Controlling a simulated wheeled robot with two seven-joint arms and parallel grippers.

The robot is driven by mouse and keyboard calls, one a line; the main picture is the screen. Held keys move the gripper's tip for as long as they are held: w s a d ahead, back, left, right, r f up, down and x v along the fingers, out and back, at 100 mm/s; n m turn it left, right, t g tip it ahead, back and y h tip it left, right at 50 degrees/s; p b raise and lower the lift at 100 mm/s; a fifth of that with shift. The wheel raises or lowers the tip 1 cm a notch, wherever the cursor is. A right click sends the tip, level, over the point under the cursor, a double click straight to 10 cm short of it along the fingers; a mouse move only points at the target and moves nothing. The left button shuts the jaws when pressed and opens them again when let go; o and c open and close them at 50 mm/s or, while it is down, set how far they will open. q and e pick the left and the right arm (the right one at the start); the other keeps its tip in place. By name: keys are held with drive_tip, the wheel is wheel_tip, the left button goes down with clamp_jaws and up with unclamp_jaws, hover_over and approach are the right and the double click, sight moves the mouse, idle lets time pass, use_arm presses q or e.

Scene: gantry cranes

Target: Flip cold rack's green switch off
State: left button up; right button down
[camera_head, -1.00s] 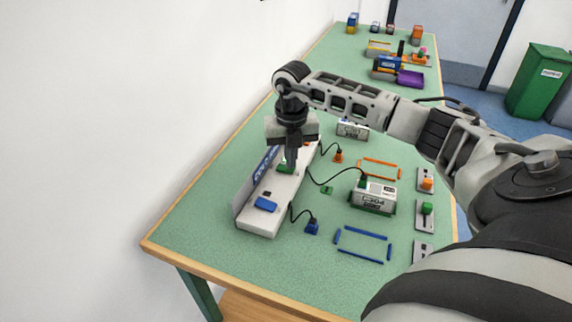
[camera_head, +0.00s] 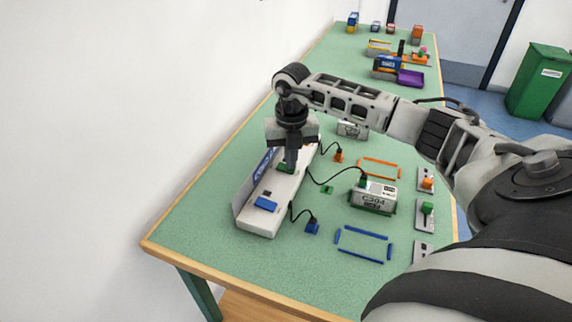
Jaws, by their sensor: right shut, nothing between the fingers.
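A blue switch (camera_head: 266,203) is nearer the front of the strip. My right gripper (camera_head: 290,166) points down, shut and empty, with its fingertips at the green switch; whether they touch it I cannot tell. The switch's tilt is hard to make out. My left gripper is not in view.
A white-and-green box (camera_head: 373,198) stands to the right, with cables and plugs between. Blue (camera_head: 362,255) and orange (camera_head: 379,161) outlines mark the table. Slider plates (camera_head: 425,216) line the right edge. A wall borders the left.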

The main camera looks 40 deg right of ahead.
drive_tip(key=shift+r+p, duration=2.4)
drive_tip(key=shift+r, duration=0.9)
